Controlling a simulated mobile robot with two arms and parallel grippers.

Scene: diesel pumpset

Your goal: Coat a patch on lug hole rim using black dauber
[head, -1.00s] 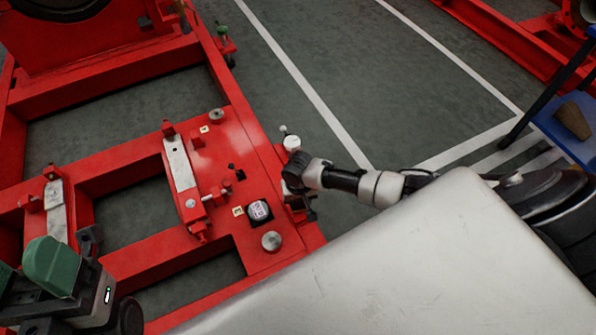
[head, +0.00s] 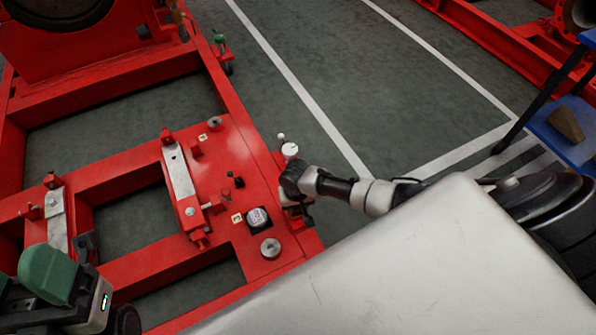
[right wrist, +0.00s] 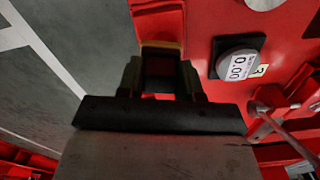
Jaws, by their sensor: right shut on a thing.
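My right gripper (head: 292,182) is over the right edge of the red pumpset frame (head: 233,150). In the right wrist view the gripper (right wrist: 160,75) is shut on a dark thing that shows only in part between its fingers. I cannot make out whether this is the black dauber. A round silver boss (head: 270,248) stands on the frame below and left of my right gripper. I cannot tell which feature is the lug hole, and no coated patch can be made out. Part of my left gripper (head: 47,273), with a green part, shows at the lower left; its jaws are unclear.
A white round knob (head: 290,149) is just beyond my right gripper. A clamp bar (head: 180,172) lies left. Grey floor is clear beyond.

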